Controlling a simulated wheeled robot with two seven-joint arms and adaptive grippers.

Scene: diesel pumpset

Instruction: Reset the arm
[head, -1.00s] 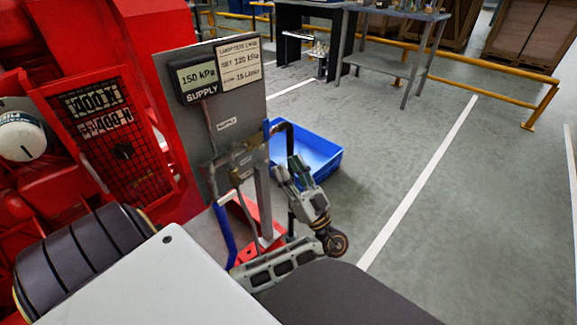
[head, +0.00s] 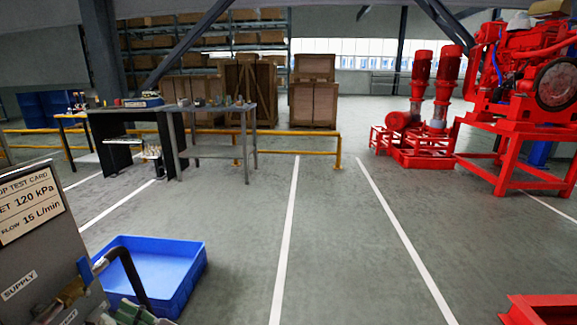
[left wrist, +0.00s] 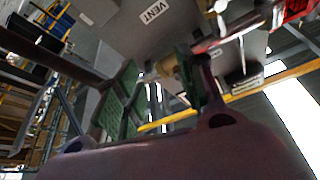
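My left gripper (left wrist: 157,68) fills the middle of the left wrist view. Its two fingers with green pads stand apart, with nothing clearly held between them. A grey panel with a VENT label (left wrist: 150,13) shows behind the fingers. In the head view, grey-green parts that look like the fingertips of this gripper (head: 136,315) show at the bottom edge, beside a black hose (head: 128,272) and the grey supply panel (head: 30,262). The rest of the left arm is cut off there. My right gripper is in neither view.
A blue crate (head: 188,284) stands on the floor right of the panel. Work tables (head: 215,109), a yellow rail (head: 290,133) and wooden crates (head: 313,103) are farther back. Red pumps (head: 425,125) and a red engine stand (head: 515,150) are at right. The middle floor is clear.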

